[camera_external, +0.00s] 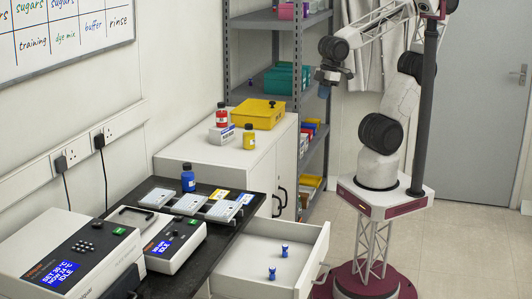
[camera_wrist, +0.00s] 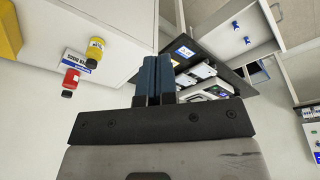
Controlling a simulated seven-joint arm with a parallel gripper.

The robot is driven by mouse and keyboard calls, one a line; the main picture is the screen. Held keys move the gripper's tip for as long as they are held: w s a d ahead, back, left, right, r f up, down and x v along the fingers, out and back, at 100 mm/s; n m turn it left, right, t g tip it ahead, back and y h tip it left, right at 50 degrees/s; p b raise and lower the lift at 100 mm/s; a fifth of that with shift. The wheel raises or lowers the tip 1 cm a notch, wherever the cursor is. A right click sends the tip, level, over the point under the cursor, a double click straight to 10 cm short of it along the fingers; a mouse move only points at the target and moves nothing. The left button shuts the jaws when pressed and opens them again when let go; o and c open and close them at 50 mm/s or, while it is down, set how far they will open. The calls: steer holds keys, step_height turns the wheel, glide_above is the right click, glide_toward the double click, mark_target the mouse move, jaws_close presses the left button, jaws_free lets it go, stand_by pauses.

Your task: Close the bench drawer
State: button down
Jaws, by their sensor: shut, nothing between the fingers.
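My gripper (camera_external: 323,91) is high up at the right, well apart from the drawer. In the wrist view its two dark blue fingers (camera_wrist: 153,63) are together, with nothing held.
The black bench top (camera_external: 222,240) carries two devices (camera_external: 70,262), light grey trays (camera_external: 187,203) and a blue bottle (camera_external: 188,182). A white cabinet (camera_external: 262,160) holds a yellow box (camera_external: 258,114) and red and yellow bottles. Grey shelving (camera_external: 325,140) stands behind.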

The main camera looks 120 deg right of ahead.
steer(key=w+a+f+n+h, duration=0.3)
steer(key=w+a+f+n, duration=0.3)
steer(key=w+a+n, duration=0.5)
steer(key=w+a+f+n+h, duration=0.2)
steer(key=w+a+f+n, duration=0.4)
steer(key=w+a+n, duration=0.55)
steer(key=s+a+f+n+t, duration=0.1)
steer(key=a+f+n, duration=0.6)
steer(key=a, duration=0.3)
steer(key=s+a+f+n+t+h, duration=0.1)
steer(key=a+f+n, duration=0.6)
steer(key=a, duration=0.4)
steer(key=s+a+f+n+t, duration=0.2)
steer(key=a+f+n, duration=0.5)
steer(key=a+f, duration=0.2)
steer(key=shift+a+n, duration=0.35)
steer(key=shift+a, duration=0.7)
steer(key=shift+w+d+f, duration=0.1)
steer(key=shift+d, duration=0.05)
glide_toward(317, 269)
steer(key=shift+w+x, duration=0.25)
steer(key=shift+x, duration=2.85)
